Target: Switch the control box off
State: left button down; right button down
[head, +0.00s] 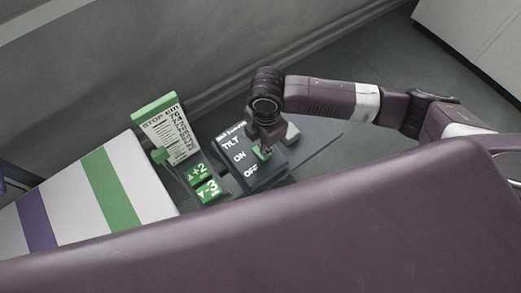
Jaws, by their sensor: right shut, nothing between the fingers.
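The control box (236,173) is dark, with white lettering that reads TILT, ON and OFF, and it lies beyond the edge of my body in the head view. A small green part (261,153) shows on its right side, right at my right gripper's fingers. My right gripper (264,147) is shut and empty, pointing down over the right side of the box. It hides part of the lettering and most of the green part, so I cannot tell the switch's position or whether the fingers touch it. My left gripper is not in view.
Left of the box stand green +2 (196,173) and -3 (208,191) buttons and a sign headed STOP (168,132). A white panel with green and purple stripes (150,180) is further left. A wall runs behind. Grey floor (375,55) is clear at upper right.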

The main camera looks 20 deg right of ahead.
jog(key=shift+f+b, duration=0.45)
jog(key=shift+f, duration=0.75)
dwell(0.6)
jog(key=shift+r, duration=0.1)
notch_tip(320, 180, up, 7)
jog(key=p, duration=0.8)
dwell(0.5)
